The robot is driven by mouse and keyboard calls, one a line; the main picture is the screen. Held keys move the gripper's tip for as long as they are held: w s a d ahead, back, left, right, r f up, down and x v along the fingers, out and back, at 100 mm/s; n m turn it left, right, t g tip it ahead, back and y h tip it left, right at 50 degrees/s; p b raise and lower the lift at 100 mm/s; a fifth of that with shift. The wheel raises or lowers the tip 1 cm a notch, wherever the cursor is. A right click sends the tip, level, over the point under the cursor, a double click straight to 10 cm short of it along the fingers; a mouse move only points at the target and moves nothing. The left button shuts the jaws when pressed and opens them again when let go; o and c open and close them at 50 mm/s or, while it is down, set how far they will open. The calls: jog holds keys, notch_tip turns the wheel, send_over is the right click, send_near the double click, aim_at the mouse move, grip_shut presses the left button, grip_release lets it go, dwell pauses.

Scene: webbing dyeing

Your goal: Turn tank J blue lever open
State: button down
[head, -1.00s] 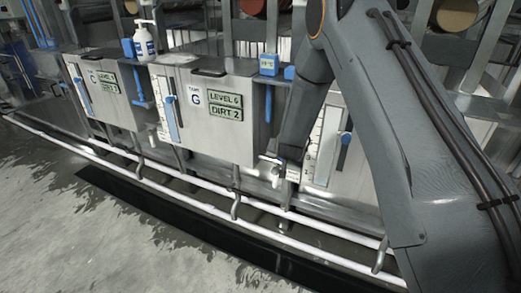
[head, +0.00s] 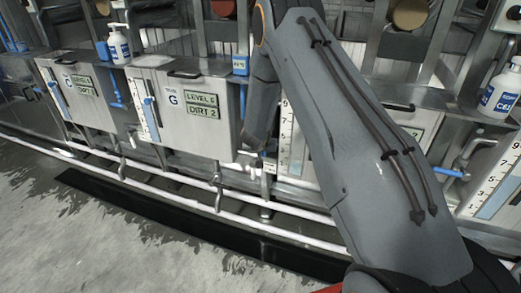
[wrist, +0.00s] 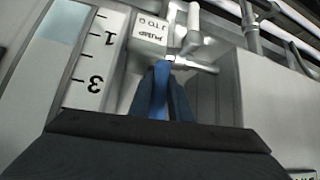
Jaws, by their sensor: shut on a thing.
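A blue lever (wrist: 160,88) stands in the middle of the wrist view, beside a metal valve pipe (wrist: 190,65). My gripper (wrist: 161,74) is shut on this lever; its dark fingers lie on either side.
A white label (wrist: 150,33) and a numbered level scale (wrist: 97,60) sit left of the lever. Tank G (head: 185,112) stands to the left in the head view. White rails (head: 190,200) run along the floor. A bottle (head: 499,92) stands at right.

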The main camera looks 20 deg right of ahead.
jog(key=shift+w+d+r, duration=0.1)
jog(key=shift+d+r, duration=0.05)
jog(key=c, duration=1.7)
grip_release()
jog(key=shift+o, duration=0.2)
jog(key=shift+s+a+r, duration=0.2)
jog(key=shift+s, duration=0.05)
jog(key=v, duration=0.7)
jog(key=shift+b, duration=0.35)
